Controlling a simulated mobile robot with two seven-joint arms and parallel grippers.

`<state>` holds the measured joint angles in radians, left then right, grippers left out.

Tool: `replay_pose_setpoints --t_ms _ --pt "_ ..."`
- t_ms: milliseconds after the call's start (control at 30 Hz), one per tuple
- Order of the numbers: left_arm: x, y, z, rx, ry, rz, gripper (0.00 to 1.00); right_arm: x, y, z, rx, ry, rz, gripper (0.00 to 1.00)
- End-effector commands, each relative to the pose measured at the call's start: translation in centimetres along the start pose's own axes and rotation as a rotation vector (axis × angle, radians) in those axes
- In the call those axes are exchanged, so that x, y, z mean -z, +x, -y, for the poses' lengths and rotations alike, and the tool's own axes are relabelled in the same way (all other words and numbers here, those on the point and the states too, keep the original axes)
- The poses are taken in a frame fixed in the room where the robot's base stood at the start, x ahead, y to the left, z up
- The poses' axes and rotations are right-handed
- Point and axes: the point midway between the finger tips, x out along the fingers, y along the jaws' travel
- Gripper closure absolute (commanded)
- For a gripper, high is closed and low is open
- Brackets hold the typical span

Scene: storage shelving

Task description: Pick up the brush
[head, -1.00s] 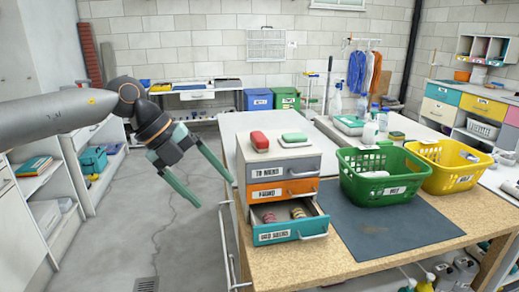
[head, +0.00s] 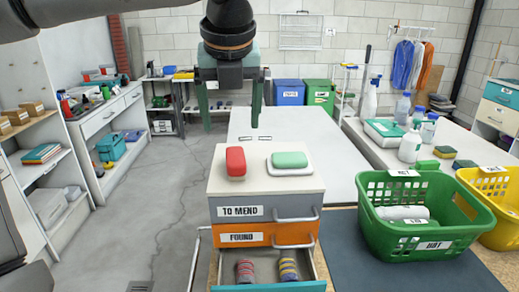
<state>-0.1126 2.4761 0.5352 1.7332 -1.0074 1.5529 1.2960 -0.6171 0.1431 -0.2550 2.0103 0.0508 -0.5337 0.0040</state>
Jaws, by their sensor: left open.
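No brush with visible bristles can be clearly made out. A red, rounded block-like object (head: 236,162) lies on top of the small drawer unit (head: 264,190); I cannot tell if it is the brush. A green bar (head: 289,159) lies on a white dish to its right. My left gripper (head: 231,124) comes down from the top of the head view, its two green fingers apart and pointing down. It is open and empty, and appears above and behind the red object in the picture. My right gripper is not in view.
The open bottom drawer holds rolled striped socks (head: 288,270). A green basket (head: 425,246) and a yellow basket (head: 497,187) stand to the right. Spray bottles (head: 370,100) stand on the white table behind. The white tabletop (head: 290,128) behind the drawer unit is mostly clear.

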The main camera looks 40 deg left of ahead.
Motion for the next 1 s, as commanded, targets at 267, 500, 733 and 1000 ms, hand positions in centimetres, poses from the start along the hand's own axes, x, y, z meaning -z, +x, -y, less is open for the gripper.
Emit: replay_pose_setpoints --t_ms 267,500,733,1000 --pt "0.1 2.6 0.0 -0.001 0.003 -0.006 0.15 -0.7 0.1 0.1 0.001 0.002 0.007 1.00" --pt "0.1 6.6 0.0 0.000 0.002 -0.004 0.15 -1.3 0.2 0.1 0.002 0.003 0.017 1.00" --pt "0.0 8.3 0.0 0.000 0.001 -0.005 0.15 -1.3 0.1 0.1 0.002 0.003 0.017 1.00" --pt "-0.2 12.1 0.1 0.001 0.000 -0.003 0.15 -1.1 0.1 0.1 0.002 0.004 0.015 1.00"
